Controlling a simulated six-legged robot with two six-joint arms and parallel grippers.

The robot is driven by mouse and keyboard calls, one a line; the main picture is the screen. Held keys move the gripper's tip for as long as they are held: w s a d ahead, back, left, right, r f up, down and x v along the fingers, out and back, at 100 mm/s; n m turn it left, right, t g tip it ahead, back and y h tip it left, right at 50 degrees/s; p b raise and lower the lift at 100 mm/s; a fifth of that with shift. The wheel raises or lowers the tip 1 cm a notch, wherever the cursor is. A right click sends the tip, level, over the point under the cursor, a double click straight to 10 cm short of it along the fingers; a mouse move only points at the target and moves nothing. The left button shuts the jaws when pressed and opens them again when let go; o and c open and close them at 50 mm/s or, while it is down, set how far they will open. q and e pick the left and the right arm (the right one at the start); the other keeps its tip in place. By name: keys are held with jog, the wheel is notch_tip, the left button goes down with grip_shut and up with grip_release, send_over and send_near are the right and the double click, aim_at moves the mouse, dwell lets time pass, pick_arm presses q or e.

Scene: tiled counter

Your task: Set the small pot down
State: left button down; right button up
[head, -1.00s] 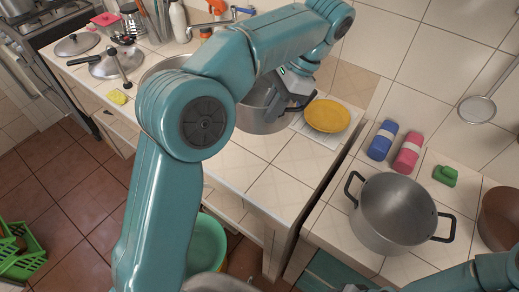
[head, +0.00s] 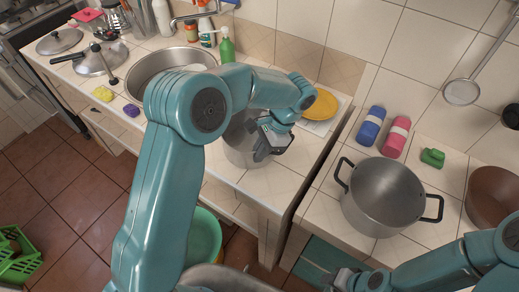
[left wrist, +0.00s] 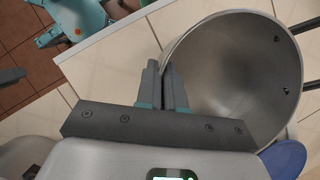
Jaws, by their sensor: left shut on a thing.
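The small pot (head: 239,148) is plain grey metal and stands upright at the left counter section, partly hidden behind my left arm. My left gripper (head: 268,146) is shut on its rim at the right side. In the left wrist view the fingers (left wrist: 166,82) pinch the near wall of the pot (left wrist: 240,70), and its inside looks empty. I cannot tell whether its base touches the tiles. My right gripper (head: 350,280) is at the bottom edge, dark and partly cut off, and its jaws cannot be read.
A yellow plate (head: 321,103) lies behind the pot. A sink (head: 165,66) is to its left. A large two-handled pot (head: 385,195) stands on the right counter, past a gap, with blue (head: 371,126) and pink (head: 396,137) bundles behind it. Tiles in front of the small pot are bare.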

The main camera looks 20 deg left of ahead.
pick_arm(q)
jog(key=shift+s, duration=0.1)
jog(key=shift+f, duration=0.15)
jog(key=c, duration=1.3)
grip_release()
jog(key=shift+o, duration=0.2)
jog(key=shift+r, duration=0.3)
jog(key=shift+w+d+r, duration=0.1)
jog(key=shift+w+r, duration=0.1)
jog(key=b+v, duration=0.1)
jog(key=v, duration=1)
